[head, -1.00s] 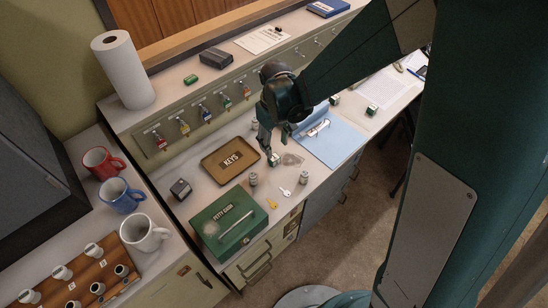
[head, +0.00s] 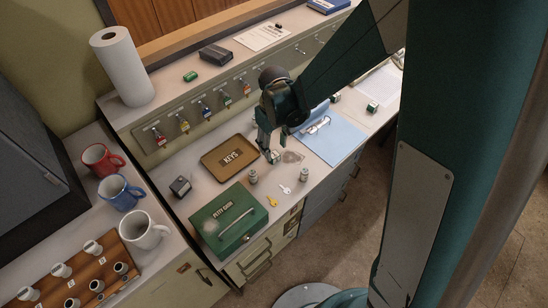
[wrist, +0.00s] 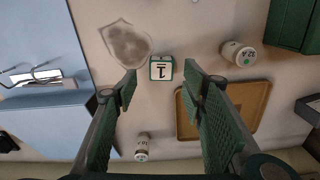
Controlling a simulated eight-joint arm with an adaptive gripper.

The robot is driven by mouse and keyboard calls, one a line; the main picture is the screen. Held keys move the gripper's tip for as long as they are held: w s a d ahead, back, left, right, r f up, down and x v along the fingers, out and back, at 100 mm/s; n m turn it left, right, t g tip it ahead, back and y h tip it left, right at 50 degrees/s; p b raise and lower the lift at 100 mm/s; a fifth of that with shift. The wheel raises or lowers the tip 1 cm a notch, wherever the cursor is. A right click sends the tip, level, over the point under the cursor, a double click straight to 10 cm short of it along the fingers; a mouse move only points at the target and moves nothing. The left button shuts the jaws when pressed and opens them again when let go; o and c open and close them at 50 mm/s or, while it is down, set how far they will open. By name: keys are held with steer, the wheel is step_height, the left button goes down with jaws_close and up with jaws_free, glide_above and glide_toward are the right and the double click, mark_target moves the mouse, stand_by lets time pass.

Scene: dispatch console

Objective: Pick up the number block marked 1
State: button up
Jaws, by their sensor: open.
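The number block (wrist: 161,68) has a white top face with a dark 1, upside down in the wrist view, and green edges. It sits on the desk. In the head view it is mostly hidden by my fingers. My gripper (wrist: 160,79) is open, with one finger to each side of the block in the wrist picture. The block shows at and just beyond the fingertips, with a visible gap on each side. In the head view my gripper (head: 271,155) points down at the desk, low over the block's spot.
A blue binder (head: 345,147) is to the right. A greyish patch (wrist: 127,44) lies beside the block.

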mark_target(274, 155)
steer(key=shift+f, duration=0.15)
steer(key=shift+s+f+b, duration=0.15)
steer(key=shift+f+b, duration=0.6)
steer(key=shift+f, duration=1.7)
steer(key=c, duration=0.8)
